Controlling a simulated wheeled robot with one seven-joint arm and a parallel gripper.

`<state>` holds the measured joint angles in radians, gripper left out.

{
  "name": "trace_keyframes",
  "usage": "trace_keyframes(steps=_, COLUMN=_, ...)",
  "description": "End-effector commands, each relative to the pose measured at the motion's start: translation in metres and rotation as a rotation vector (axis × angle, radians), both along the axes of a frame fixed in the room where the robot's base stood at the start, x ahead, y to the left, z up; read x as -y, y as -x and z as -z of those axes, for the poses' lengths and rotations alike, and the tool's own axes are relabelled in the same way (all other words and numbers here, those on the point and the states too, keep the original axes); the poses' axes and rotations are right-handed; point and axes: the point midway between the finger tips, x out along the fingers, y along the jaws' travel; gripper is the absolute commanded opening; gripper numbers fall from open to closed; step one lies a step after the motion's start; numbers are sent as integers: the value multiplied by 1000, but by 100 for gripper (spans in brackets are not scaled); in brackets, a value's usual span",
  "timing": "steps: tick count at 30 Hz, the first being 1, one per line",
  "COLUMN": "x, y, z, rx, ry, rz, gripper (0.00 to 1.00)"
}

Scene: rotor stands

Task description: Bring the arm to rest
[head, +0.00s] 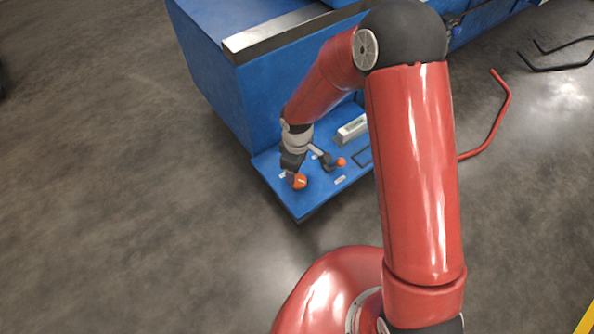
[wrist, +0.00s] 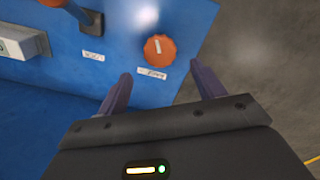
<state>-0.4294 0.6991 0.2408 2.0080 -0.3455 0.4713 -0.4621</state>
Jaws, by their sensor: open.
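My gripper (wrist: 155,88) is open in the wrist view, its two dark fingers apart with nothing between them. An orange knob (wrist: 160,49) with a white mark lies just beyond the fingertips, on a blue panel. In the head view my red arm reaches down to the panel (head: 296,206), and the orange knob (head: 300,181) shows right by my gripper (head: 292,172). The fingertips are small and partly hidden there, so I cannot tell from that view whether they touch the knob.
A lever with an orange end (head: 341,162) and a pale box (head: 352,128) are on the panel to the right of the knob. A tall blue cabinet (head: 210,85) stands behind. A red bent rail (head: 500,112) is at right. The grey floor at left is clear.

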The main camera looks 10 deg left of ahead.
Motion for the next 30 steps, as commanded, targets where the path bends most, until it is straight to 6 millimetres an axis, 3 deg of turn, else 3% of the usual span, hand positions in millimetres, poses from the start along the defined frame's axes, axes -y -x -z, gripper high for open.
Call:
trace_keyframes(steps=5, x=0, y=0, z=-16, rx=0, ry=0, rz=0, gripper=68)
trace_keyframes(steps=23, x=1, y=-1, z=-20, rx=3, ry=1, rz=6, gripper=68)
trace_keyframes(steps=26, x=12, y=-7, z=-43, rx=25, ry=2, rz=48, gripper=68)
trace_keyframes(steps=30, x=48, y=-19, z=-112, rx=92, ry=0, rz=195, gripper=68)
